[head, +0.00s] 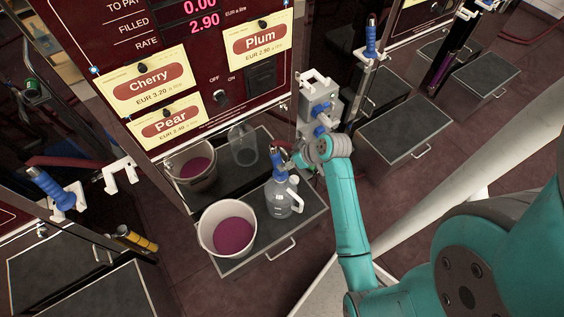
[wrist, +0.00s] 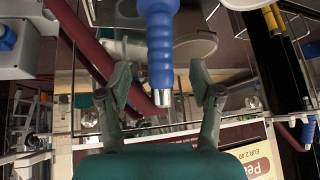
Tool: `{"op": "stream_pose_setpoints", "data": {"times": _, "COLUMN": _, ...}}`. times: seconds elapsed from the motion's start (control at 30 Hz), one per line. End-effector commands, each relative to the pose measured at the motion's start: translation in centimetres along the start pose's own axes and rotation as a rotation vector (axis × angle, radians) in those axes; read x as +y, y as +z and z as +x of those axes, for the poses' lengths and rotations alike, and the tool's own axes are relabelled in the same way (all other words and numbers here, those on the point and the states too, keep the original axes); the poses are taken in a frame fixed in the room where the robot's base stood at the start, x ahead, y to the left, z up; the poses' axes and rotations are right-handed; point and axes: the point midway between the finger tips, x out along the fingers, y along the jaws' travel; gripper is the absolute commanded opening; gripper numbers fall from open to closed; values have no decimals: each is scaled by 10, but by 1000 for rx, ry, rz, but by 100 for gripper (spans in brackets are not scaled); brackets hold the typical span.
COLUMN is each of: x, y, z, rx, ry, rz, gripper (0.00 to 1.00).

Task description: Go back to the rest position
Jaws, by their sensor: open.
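My gripper (head: 288,160) is at the dispenser in the middle, just above and beside a clear jug (head: 280,203). A blue nozzle handle (head: 278,163) stands upright at the mouth of the jug. In the wrist view my gripper (wrist: 160,82) is open, with a finger on each side of the blue handle (wrist: 159,40). Gaps show between the fingers and the handle. Part of the handle is hidden by my gripper in the head view.
A white bucket (head: 206,239) of purple liquid stands left of the jug on a dark drawer-like platform (head: 262,251). The red panel (head: 190,60) rises behind. A grey box (head: 318,103) is close above my gripper. Another blue nozzle (head: 52,189) hangs at left.

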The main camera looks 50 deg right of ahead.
Motion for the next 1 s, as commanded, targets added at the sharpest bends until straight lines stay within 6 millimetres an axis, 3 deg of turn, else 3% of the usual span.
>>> {"op": "stream_pose_setpoints", "data": {"times": 0.23, "x": 1, "y": 0, "z": -33, "rx": 1, "ry": 2, "rz": 0, "gripper": 64}}
{"op": "stream_pose_setpoints", "data": {"times": 0.67, "x": -3, "y": 2, "z": -38, "rx": 1, "ry": 2, "rz": 2, "gripper": 64}}
{"op": "stream_pose_setpoints", "data": {"times": 0.77, "x": -15, "y": 9, "z": -33, "rx": 10, "ry": 14, "rz": 10, "gripper": 64}}
{"op": "stream_pose_setpoints", "data": {"times": 1.0, "x": -72, "y": 48, "z": -24, "rx": 77, "ry": 90, "rz": 52, "gripper": 64}}
